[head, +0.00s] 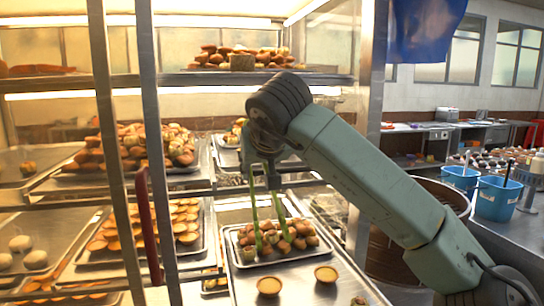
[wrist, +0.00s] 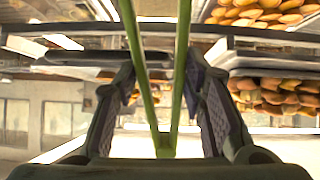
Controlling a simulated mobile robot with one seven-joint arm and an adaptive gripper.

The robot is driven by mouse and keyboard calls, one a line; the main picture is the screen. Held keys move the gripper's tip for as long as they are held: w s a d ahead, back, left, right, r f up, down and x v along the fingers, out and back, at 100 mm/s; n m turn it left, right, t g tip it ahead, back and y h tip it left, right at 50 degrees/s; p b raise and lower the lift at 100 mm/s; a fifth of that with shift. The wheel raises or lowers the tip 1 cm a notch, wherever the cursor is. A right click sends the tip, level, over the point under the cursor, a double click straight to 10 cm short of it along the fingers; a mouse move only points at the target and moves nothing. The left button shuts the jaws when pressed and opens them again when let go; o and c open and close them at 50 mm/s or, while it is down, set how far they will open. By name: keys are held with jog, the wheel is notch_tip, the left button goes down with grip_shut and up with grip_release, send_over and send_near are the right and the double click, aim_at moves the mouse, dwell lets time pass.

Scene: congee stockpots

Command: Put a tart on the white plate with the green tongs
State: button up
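My gripper (head: 264,182) is inside the lit display case and points down. It is shut on the green tongs (head: 256,212), whose two arms hang spread apart. In the wrist view the tongs (wrist: 135,60) run between the two dark fingers of my gripper (wrist: 160,85). The tong tips overlap a heap of small brown pastries (head: 300,232) on a tray; I cannot tell whether they touch. Two tarts, one on the left (head: 268,286) and one on the right (head: 326,274), lie on the tray front, apart from the tongs. I cannot make out a white plate.
A metal upright (head: 152,150) with a red handle (head: 149,225) stands left of my gripper. A shelf (head: 250,78) with pastries is above. Trays of tarts (head: 190,222) lie to the left. A counter with blue tubs (head: 496,198) is at right.

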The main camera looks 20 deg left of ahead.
jog(key=f+b, duration=0.1)
jog(key=f, duration=0.1)
jog(key=f+b, duration=0.4)
jog(key=shift+w, duration=0.35)
jog(key=shift+r, duration=0.1)
jog(key=shift+o, duration=0.8)
